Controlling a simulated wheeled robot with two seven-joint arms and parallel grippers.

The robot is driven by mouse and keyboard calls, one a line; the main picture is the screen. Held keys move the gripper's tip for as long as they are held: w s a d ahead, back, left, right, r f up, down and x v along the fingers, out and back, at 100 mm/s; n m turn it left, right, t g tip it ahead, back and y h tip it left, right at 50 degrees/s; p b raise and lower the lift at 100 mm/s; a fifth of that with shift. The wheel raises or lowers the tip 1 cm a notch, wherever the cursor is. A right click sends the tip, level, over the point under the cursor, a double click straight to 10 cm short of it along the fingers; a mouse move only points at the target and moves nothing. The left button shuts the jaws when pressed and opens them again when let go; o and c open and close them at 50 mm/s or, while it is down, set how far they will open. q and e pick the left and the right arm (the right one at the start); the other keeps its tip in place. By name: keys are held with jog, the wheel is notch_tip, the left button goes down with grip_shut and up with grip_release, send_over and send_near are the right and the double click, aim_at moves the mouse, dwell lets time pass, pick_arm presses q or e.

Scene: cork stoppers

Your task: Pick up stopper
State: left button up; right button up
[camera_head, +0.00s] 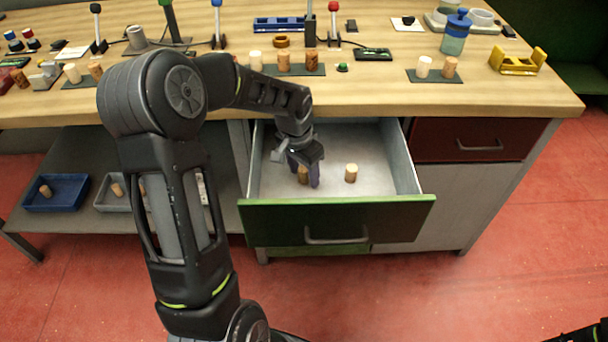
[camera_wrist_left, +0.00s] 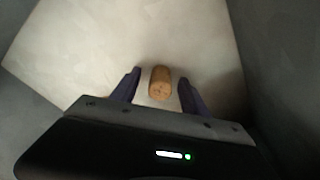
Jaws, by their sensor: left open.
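My left gripper (camera_head: 304,172) reaches down into the open green-fronted drawer (camera_head: 400,204). A brown cork stopper (camera_head: 303,177) stands at its fingers, partly hidden by them in the head view. In the left wrist view the same stopper (camera_wrist_left: 160,83) sits between the two open purple fingers (camera_wrist_left: 160,92), with a gap on each side. A second, lighter-topped stopper (camera_head: 351,173) stands in the drawer to the right of the gripper. My right gripper does not show; only a dark part of me is at the lower right corner.
The wooden bench top (camera_head: 380,95) above holds several stoppers, levers and a yellow bracket (camera_head: 517,61). A blue tray (camera_head: 58,193) and a grey tray (camera_head: 119,193) with stoppers are on the lower left shelf.

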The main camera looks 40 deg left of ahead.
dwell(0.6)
pick_arm(q)
grip_shut()
dwell(0.3)
